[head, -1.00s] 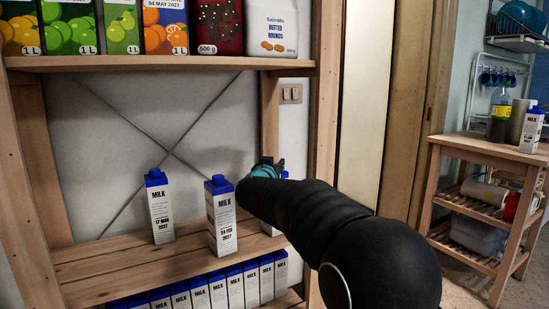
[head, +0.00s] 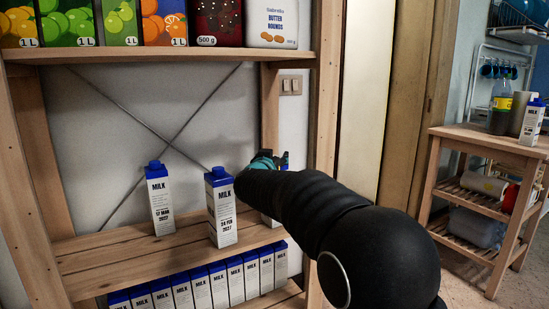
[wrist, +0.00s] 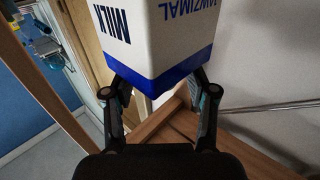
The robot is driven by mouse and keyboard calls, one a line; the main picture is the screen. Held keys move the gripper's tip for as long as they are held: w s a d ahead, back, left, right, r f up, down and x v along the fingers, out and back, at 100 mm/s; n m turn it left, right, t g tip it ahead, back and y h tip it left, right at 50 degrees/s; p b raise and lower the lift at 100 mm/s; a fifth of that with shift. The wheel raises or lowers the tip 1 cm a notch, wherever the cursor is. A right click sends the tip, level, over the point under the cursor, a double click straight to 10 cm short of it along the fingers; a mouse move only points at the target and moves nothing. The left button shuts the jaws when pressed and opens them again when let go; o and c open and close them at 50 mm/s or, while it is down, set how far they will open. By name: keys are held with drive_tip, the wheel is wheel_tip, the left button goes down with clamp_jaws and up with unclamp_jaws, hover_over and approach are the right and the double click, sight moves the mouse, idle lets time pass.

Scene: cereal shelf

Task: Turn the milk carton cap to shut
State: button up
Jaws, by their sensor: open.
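Two white milk cartons with blue tops and caps stand upright on the shelf in the head view: a left one (head: 160,205) and a middle one (head: 222,212). A third carton (head: 270,221) stands to the right, mostly hidden behind my arm. My gripper (head: 268,160) is at the height of the carton tops, right of the middle carton. In the wrist view, an upside-down-looking carton (wrist: 155,40) with a blue band reaches between the open fingers of my gripper (wrist: 162,88). It appears to be the third carton. Its cap is hidden.
A row of milk cartons (head: 202,288) fills the shelf below. Juice and other packs (head: 160,22) stand on the shelf above. The right shelf post (head: 322,80) is close to my arm. A wooden trolley (head: 490,145) with another milk carton (head: 531,122) stands at the right.

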drive_tip(key=s+a, duration=0.1)
drive_tip(key=s, duration=1)
drive_tip(key=shift+s+a, duration=0.3)
drive_tip(key=s+d+n+g+y, duration=0.3)
drive_tip(key=s+d+n+y, duration=0.1)
drive_tip(key=s+d+y, duration=0.4)
drive_tip(key=s+d+f+g+h, duration=0.1)
drive_tip(key=s+d+f+g, duration=0.2)
drive_tip(key=s, duration=0.7)
drive_tip(key=s+d+f+m+g+h, duration=0.1)
drive_tip(key=s+d+f+g+h, duration=0.1)
drive_tip(key=s+d+f, duration=0.6)
drive_tip(key=s+d+f+m+g+h, duration=0.1)
drive_tip(key=s+d+f+g+h, duration=0.1)
drive_tip(key=s+d+f+g, duration=0.2)
drive_tip(key=s+d+f, duration=0.1)
drive_tip(key=s+f, duration=0.2)
drive_tip(key=s, duration=0.5)
drive_tip(key=shift+s+d+f, duration=0.15)
drive_tip(key=shift+d+f, duration=0.05)
drive_tip(key=shift+d, duration=0.2)
